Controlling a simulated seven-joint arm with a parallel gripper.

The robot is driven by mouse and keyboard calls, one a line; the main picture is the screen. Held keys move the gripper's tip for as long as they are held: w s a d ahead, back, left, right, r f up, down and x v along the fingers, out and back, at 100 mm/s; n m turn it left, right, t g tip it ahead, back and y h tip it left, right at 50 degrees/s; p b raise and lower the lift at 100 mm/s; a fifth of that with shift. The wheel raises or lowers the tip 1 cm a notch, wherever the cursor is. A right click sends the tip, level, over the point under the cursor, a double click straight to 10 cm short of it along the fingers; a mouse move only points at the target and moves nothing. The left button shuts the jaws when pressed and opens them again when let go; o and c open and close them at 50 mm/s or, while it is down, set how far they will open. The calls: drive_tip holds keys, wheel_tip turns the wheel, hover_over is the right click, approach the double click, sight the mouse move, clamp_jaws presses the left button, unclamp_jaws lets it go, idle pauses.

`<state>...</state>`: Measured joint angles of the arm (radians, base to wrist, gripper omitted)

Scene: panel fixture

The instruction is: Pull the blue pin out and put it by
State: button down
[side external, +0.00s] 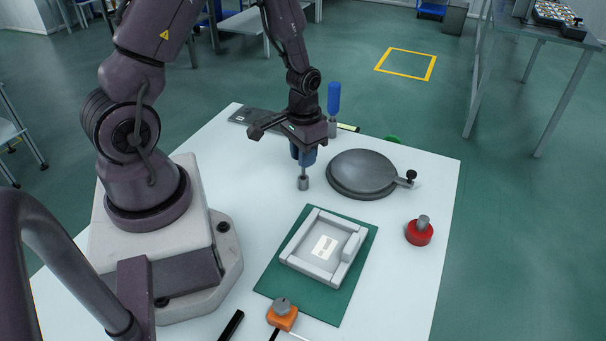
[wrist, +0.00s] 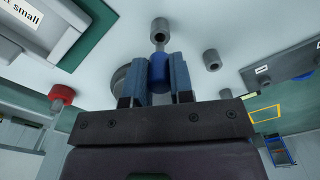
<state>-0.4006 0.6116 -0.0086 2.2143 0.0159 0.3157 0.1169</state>
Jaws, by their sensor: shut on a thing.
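My gripper (side external: 304,157) points down above the white table, and its two blue-grey fingers (wrist: 154,76) are shut on the blue pin (wrist: 159,72). The pin is upright, and its blue part is mostly hidden by the fingers in the side view. A thin grey shank (wrist: 160,47) runs from it to a grey collar (side external: 303,184) standing on the table. The shank lines up with the collar (wrist: 158,27); I cannot tell how deep it sits. A second grey collar (wrist: 211,60) with a dark hole stands nearby in the wrist view.
A blue upright piece (side external: 334,97) shows behind my gripper. A round grey lid (side external: 362,172), a red knob (side external: 419,233), a grey framed panel (side external: 294,262) on a green mat (side external: 340,300), an orange block (side external: 282,317) and a dark plate (side external: 250,117) surround it. White table between them is clear.

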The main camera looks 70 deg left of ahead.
drive_tip(key=shift+r, duration=2.55)
drive_tip(key=w+d+r+m, duration=0.1)
drive_tip(key=w+d+r, duration=0.2)
drive_tip(key=d, duration=0.3)
drive_tip(key=w+d+r+m, duration=0.2)
drive_tip(key=w+d+r, duration=0.1)
drive_tip(key=d, duration=0.3)
drive_tip(key=shift+w+r, duration=0.3)
drive_tip(key=shift+r, duration=0.15)
